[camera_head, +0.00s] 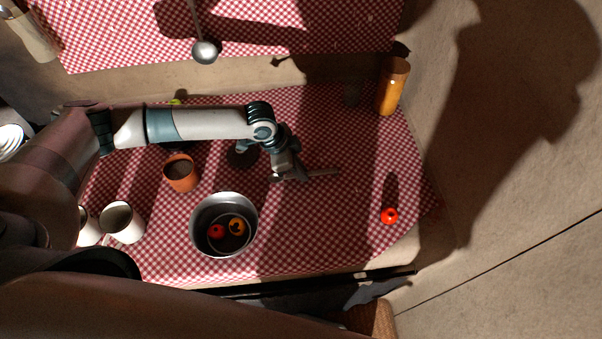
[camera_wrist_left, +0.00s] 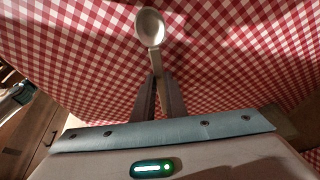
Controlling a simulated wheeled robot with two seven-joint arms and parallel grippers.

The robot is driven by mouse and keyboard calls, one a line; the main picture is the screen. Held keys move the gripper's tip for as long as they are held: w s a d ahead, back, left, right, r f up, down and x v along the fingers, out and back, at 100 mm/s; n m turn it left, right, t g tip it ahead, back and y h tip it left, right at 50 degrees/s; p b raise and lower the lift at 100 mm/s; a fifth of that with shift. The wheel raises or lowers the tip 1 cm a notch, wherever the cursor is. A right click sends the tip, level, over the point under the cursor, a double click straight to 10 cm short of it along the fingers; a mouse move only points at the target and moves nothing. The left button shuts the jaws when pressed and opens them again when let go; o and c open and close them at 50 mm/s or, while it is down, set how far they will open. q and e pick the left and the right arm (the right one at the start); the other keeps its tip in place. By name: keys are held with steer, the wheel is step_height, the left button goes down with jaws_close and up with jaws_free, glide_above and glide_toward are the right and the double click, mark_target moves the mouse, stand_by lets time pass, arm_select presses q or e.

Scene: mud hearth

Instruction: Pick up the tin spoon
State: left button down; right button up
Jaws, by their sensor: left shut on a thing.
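The tin spoon (camera_wrist_left: 150,27) shows in the left wrist view as a pale metal bowl. Its handle runs back between the two dark fingers of my left gripper (camera_wrist_left: 158,85), which is shut on it. In the head view my left gripper (camera_head: 298,174) is over the middle of the red-and-white checked cloth (camera_head: 340,225). The spoon (camera_head: 326,172) shows there as a thin shape pointing right from the fingers. I cannot tell for sure whether the spoon is clear of the cloth. My right gripper is not in view.
A metal pot (camera_head: 193,232) with red and orange things inside, a terracotta cup (camera_head: 181,175) and white cups (camera_head: 122,222) stand left. An amber jar (camera_head: 392,88) and a small red thing (camera_head: 389,216) are right. A ladle (camera_head: 204,51) is at the top. Cloth around the gripper is mostly clear.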

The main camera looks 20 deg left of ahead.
arm_select(q)
step_height(320, 180, up, 2)
steer(key=shift+r+b, duration=0.2)
steer(key=shift+b, duration=0.5)
steer(key=s+d+r+b, duration=0.1)
steer(key=d+r, duration=0.2)
steer(key=d, duration=0.2)
steer(key=s+d+r+b, duration=0.1)
steer(key=d+r+b, duration=0.1)
steer(key=d+r, duration=0.2)
steer(key=shift+d+b, duration=0.3)
steer(key=shift+d, duration=0.95)
